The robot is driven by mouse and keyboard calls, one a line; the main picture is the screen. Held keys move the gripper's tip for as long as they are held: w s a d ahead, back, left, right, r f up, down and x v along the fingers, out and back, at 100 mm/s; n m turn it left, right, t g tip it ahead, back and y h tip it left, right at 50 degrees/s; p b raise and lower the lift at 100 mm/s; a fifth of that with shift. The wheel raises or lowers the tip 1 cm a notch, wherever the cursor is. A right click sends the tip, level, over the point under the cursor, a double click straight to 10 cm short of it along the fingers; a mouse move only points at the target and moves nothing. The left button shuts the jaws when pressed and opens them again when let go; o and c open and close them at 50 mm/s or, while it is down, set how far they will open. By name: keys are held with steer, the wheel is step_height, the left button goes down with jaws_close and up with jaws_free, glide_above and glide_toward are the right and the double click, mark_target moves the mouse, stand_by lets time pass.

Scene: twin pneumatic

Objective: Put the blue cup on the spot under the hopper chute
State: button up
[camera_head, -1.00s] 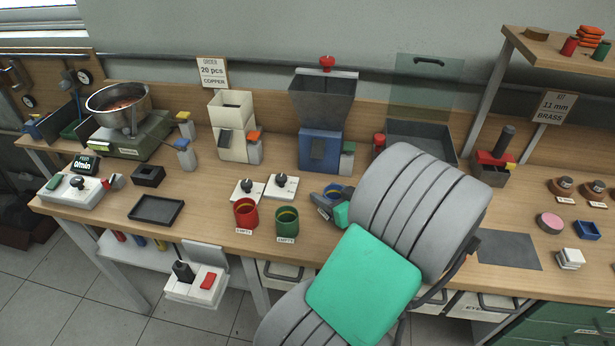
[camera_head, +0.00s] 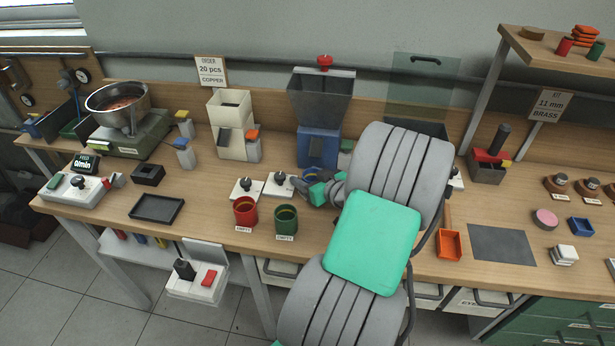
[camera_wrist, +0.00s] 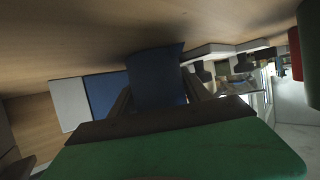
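The blue cup (camera_head: 311,173) shows only as a small blue patch beside my gripper in the head view, mostly covered by it. In the wrist view the blue cup (camera_wrist: 156,78) sits between my two fingers, which close on its sides. My gripper (camera_head: 319,188) is low over the table, just in front of the hopper (camera_head: 320,95), a grey funnel on a blue body (camera_head: 318,146) with a red knob on top. The spot under the chute cannot be made out; my gripper and arm are close in front of it.
A red cup (camera_head: 245,211) and a green cup (camera_head: 286,222) stand at the front edge, left of my arm. White dial boxes (camera_head: 279,184) stand close left of my gripper. A cream dispenser (camera_head: 231,125) stands left of the hopper. An orange tray (camera_head: 450,245) lies right of my arm.

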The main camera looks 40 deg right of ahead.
steer(key=shift+o, duration=0.2)
steer(key=shift+r, duration=0.25)
steer(key=b+v, duration=0.1)
steer(key=v, duration=1.1)
steer(key=shift+f, duration=0.1)
